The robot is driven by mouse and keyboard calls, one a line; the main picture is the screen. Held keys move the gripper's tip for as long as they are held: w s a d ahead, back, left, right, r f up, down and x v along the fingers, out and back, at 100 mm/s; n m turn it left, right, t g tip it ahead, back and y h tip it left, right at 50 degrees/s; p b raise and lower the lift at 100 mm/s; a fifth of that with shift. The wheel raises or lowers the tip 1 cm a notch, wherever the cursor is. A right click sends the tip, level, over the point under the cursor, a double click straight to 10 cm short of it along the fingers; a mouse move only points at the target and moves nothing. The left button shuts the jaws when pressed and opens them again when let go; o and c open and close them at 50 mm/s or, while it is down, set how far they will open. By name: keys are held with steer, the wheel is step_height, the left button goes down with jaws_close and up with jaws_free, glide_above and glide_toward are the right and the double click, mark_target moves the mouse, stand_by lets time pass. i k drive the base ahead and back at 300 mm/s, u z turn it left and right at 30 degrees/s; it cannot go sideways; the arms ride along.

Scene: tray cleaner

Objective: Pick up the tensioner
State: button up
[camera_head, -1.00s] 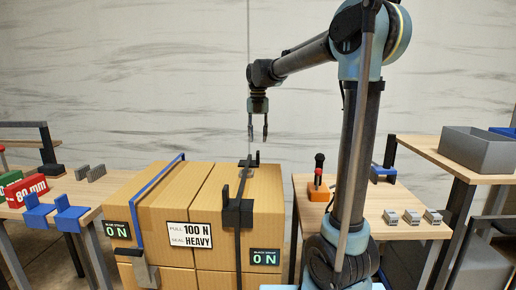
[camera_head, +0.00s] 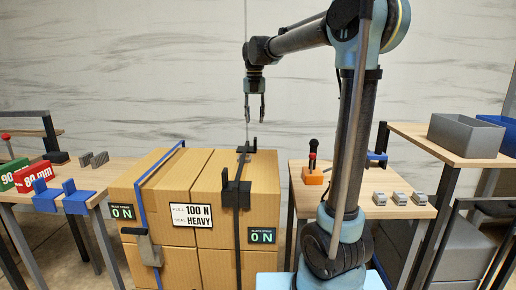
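I cannot tell for sure which item is the tensioner. An orange tool with a black upright handle (camera_head: 313,177) stands on the right table. A grey metal piece with a lever (camera_head: 149,248) hangs on the blue strap (camera_head: 140,207) at the front of the strapped boxes. A black bracket (camera_head: 237,193) sits on the black strap at the front top edge. My gripper (camera_head: 255,108) is open and empty, pointing down in the air above the boxes' back edge, apart from all of these.
The strapped cardboard boxes (camera_head: 210,262) stand between two tables. The right table (camera_head: 378,178) holds several small grey clips (camera_head: 400,198). The left table (camera_head: 120,170) holds blue brackets (camera_head: 77,198) and red and green boxes. A grey bin (camera_head: 465,135) stands on a higher shelf at right.

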mark_target(317, 178)
steer(key=k, duration=0.85)
